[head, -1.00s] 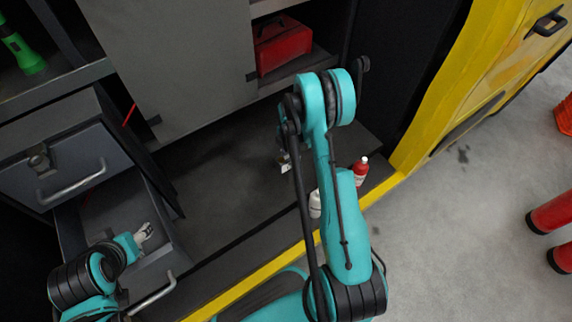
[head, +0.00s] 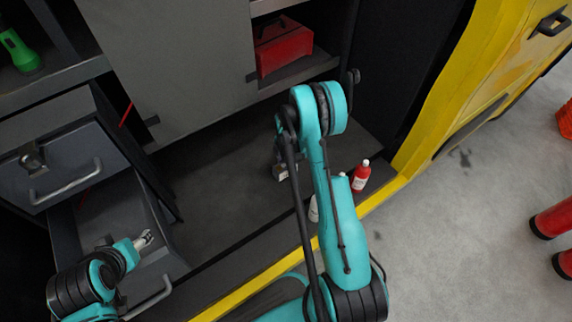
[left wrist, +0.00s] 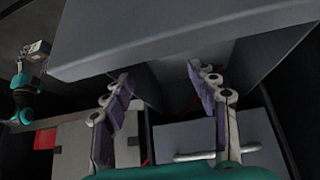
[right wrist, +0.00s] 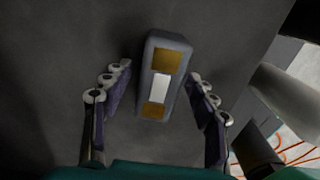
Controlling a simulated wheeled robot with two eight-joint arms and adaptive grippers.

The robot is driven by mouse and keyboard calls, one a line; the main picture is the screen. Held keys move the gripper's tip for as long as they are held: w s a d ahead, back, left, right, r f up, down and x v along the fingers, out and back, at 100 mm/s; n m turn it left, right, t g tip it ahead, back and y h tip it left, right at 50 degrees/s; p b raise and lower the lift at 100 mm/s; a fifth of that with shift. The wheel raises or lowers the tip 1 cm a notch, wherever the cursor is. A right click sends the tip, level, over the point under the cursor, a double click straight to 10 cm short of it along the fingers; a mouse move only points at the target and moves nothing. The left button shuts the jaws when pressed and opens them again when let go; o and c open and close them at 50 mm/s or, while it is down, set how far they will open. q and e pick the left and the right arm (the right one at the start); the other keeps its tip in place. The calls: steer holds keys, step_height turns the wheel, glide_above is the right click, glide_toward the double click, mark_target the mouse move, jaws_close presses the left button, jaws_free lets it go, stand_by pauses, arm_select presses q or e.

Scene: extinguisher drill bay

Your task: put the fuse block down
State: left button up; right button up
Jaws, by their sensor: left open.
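The fuse block (right wrist: 156,90), a grey box with two brown-yellow patches and a white label, lies between the fingers of my right gripper (right wrist: 160,90) in the right wrist view. Those fingers stand apart, with gaps beside the block. In the head view the block (head: 280,171) shows small beside my right arm over the dark bay floor; the arm hides most of that gripper. The left wrist view also shows the block (left wrist: 39,47) at the far left. My left gripper (left wrist: 160,105) is open and empty, near the grey drawers; its tip shows in the head view (head: 145,239).
A red bottle (head: 361,175) and a white bottle (head: 314,209) stand on the dark bay floor (head: 215,185) beside my right arm. A red toolbox (head: 283,45) sits on a shelf above. An open drawer (head: 150,262) is near my left gripper. The yellow edge borders the bay.

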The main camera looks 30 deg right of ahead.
step_height(320, 180, up, 12)
steer(key=p, duration=0.5)
step_height(320, 180, up, 11)
steer(key=m+t, duration=0.2)
steer(key=m, duration=0.2)
glide_above(286, 164)
steer(key=s+a, duration=0.2)
steer(key=a, duration=0.2)
steer(key=s+a+r+m+t, duration=0.2)
steer(key=s+a+r+m, duration=0.4)
steer(key=s, duration=0.3)
steer(key=s+a+r+m+t, duration=0.3)
steer(key=s+a+r+m, duration=0.2)
steer(key=s+r+m, duration=0.2)
steer(key=shift+s+a+r+m, duration=0.35)
steer(key=shift+s+a+m, duration=0.05)
steer(key=shift+s+m, duration=0.5)
steer(key=shift+w, duration=0.1)
